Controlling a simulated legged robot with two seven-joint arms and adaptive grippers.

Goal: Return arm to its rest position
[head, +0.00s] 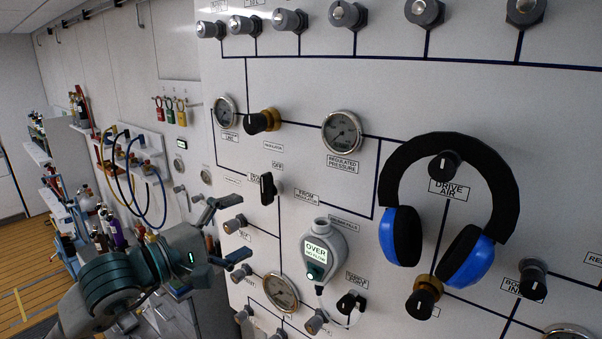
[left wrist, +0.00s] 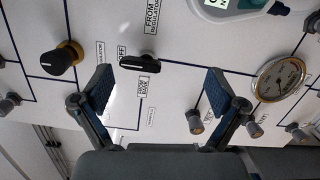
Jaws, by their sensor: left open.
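My left gripper (head: 226,232) is in the lower left of the head view, in front of the white fill panel (head: 300,190). Its two fingers are spread apart with nothing between them. In the left wrist view the open fingers (left wrist: 158,92) frame a stretch of panel. The black selector knob (left wrist: 140,64) shows just beyond the gap between the fingertips; it also shows in the head view (head: 268,188), above and right of the gripper. The gripper looks apart from the knob. My right gripper is not in view.
Blue headphones (head: 466,255) hang on the panel at the right. A grey meter reading OVER (head: 319,250) is right of my gripper. Gauges (head: 343,131) and several knobs stick out from the panel. Hoses and bottles (head: 115,228) stand at the left, by open floor (head: 28,265).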

